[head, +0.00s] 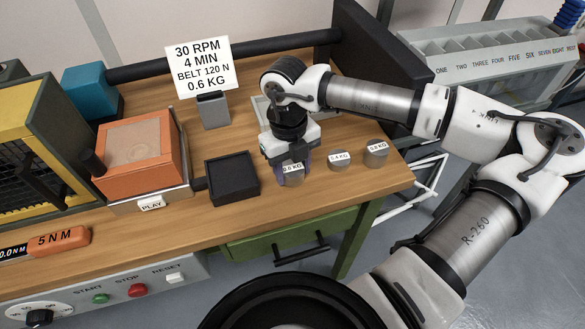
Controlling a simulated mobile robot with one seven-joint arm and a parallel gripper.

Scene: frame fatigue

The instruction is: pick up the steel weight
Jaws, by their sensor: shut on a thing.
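A grey steel weight (293,179) labelled 0.6 KG is at the front right of the wooden bench. My gripper (290,163) points down over it and is shut on it, with the fingers partly hiding it. I cannot tell whether the weight touches the bench. Two more steel weights stand to its right: one labelled 0.4 KG (339,161) and one whose label is hard to read (376,154).
A black square tray (231,180) lies just left of my gripper. An orange box (141,151) and a yellow-framed machine (45,150) stand further left. A sign (203,66) stands behind. A grey slotted rack (490,58) is at the back right.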

